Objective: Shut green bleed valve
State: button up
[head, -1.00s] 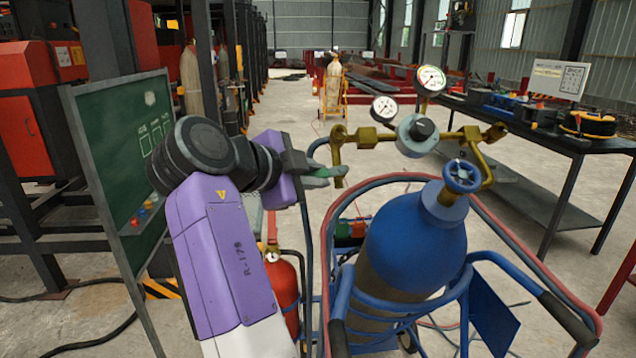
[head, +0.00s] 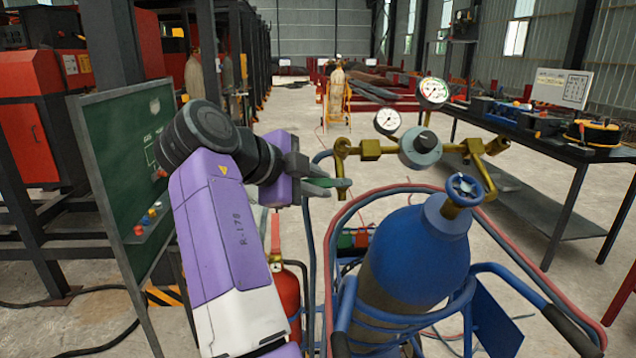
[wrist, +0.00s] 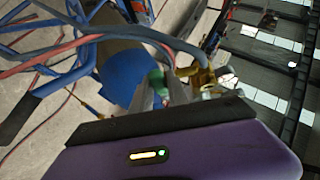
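The green bleed valve handle (head: 332,182) is small and sits just below the left brass fitting (head: 341,160) of the regulator assembly. My gripper (head: 322,186) reaches it from the left, with its grey fingers around or right beside the green piece. In the wrist view the green handle (wrist: 157,77) shows at the tips of the two fingers (wrist: 161,92), which are apart. Whether they press on it is not clear. The fingers hide part of the handle. The brass fitting (wrist: 202,74) lies just to its right there.
A blue cylinder (head: 415,250) with a blue handwheel (head: 465,187) stands in a blue cart. Two gauges (head: 432,92) and a grey regulator (head: 420,148) sit above. Red and blue hoses loop around. A green board (head: 125,180) and a red extinguisher (head: 287,290) are near my arm.

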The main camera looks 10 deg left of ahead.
jog(key=shift+o, duration=1.3)
jog(key=v, duration=0.7)
jog(key=shift+s+r, duration=0.2)
jog(key=shift+s, duration=0.15)
jog(key=shift+a, duration=0.2)
